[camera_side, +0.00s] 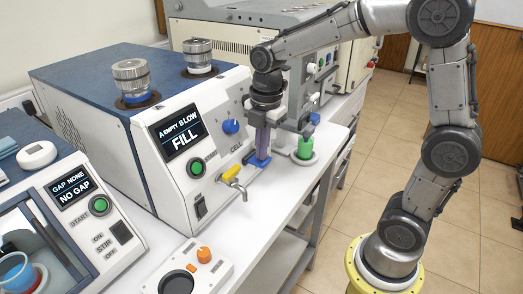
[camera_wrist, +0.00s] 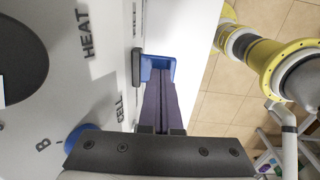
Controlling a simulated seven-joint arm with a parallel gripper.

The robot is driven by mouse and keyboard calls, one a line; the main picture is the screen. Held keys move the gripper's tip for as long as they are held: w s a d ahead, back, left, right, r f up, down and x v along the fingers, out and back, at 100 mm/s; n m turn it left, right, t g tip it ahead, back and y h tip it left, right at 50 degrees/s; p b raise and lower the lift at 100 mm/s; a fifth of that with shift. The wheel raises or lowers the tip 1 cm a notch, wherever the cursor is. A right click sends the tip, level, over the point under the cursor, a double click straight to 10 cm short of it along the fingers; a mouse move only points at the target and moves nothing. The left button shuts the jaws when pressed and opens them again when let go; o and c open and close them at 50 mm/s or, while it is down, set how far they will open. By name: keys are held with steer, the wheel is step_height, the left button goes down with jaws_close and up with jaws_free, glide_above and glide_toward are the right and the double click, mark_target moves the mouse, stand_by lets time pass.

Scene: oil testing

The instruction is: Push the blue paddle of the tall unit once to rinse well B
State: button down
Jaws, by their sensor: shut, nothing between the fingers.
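My gripper (camera_side: 261,145) has its purple fingers together, pointing down in front of the white and blue unit (camera_side: 70,85). The fingers also show in the wrist view (camera_wrist: 157,90). Their tips are over or against a blue piece (camera_side: 258,161) low on the front, also in the wrist view (camera_wrist: 160,64); contact is unclear. A smaller blue part (camera_side: 314,118) shows on the grey tall unit (camera_side: 311,80) behind. I cannot tell for certain which blue part is the paddle. The screen (camera_side: 184,138) reads "A EMPTY B LOW FILL".
A yellow-handled tap (camera_side: 232,176) juts out near the left. A blue knob (camera_side: 231,126) and green START button (camera_side: 196,167) are on the front panel. A narrow strip of white bench (camera_side: 265,208) is clear.

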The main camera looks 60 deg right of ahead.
steer(key=shift+r, duration=0.3)
step_height(320, 180, up, 14)
stand_by(0.7)
stand_by(1.6)
